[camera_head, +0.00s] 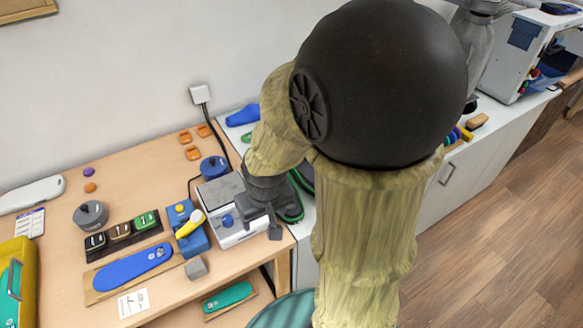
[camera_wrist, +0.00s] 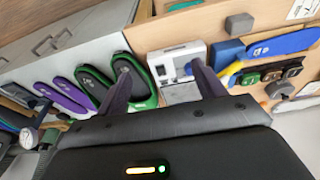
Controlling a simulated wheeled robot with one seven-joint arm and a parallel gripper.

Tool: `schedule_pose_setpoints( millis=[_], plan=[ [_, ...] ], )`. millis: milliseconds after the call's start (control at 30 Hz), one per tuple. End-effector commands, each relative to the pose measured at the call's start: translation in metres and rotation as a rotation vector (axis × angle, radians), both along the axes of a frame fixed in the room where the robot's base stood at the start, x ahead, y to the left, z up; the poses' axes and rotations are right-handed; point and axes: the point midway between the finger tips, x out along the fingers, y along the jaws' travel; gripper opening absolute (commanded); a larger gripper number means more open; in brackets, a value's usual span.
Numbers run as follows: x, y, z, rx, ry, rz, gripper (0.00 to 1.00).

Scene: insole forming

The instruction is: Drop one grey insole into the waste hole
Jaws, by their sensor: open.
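My gripper (camera_head: 260,208) is open and empty, over the right end of the wooden table by a white-and-grey box with a blue knob (camera_head: 222,192). In the wrist view, the two fingers of my gripper (camera_wrist: 160,72) stand apart with nothing between them, and the same box shows behind them. A greyish elongated piece (camera_wrist: 20,95) lies at the far left of the wrist view; I cannot tell if it is a grey insole. No waste hole can be made out in either view. My arm hides much of the white counter in the head view.
A blue insole (camera_head: 130,268) lies on a board on the wooden table. Purple insoles (camera_wrist: 68,97) and green-rimmed dark insoles (camera_wrist: 128,72) lie on the white counter. A green insole (camera_head: 228,296) lies on a lower shelf. A blue device with a yellow handle (camera_head: 188,228) stands beside the box.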

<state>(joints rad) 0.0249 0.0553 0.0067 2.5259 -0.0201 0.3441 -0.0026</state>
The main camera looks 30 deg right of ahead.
Motion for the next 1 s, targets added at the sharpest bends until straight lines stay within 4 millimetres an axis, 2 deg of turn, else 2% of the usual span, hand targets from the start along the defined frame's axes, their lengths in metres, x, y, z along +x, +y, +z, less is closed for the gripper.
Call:
schedule_pose_setpoints(
  millis=[33,200,500,700,800,1000],
  plan=[
    [0.009,-0.005,0.011,-0.006,0.013,-0.001,0.69],
    [0.043,-0.029,0.023,-0.025,0.064,0.002,0.69],
    [0.093,-0.082,0.015,-0.027,0.154,0.012,0.69],
    [0.109,-0.115,-0.006,-0.006,0.200,0.018,0.69],
    [0.111,-0.124,-0.017,0.004,0.212,0.020,0.69],
    [0.113,-0.129,-0.027,0.008,0.217,0.023,0.69]
  ],
)
